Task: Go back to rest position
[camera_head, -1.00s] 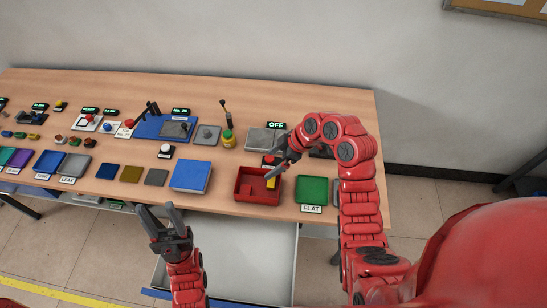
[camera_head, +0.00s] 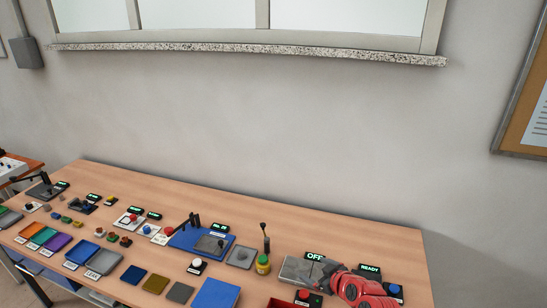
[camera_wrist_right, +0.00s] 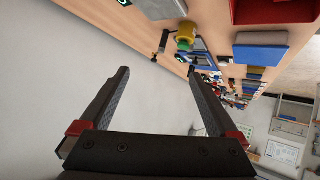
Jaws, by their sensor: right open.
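My right gripper (camera_wrist_right: 158,74) is open in the right wrist view, with its two dark fingers apart and nothing between them. Past its fingers are the wall and the wooden table (camera_wrist_right: 226,22), seen tilted. In the head view my red right arm (camera_head: 362,288) shows at the bottom right, over the table's right end. Its fingers are hard to make out there. My left gripper is not in either current view.
A READY display (camera_head: 370,268) stands near my right arm.

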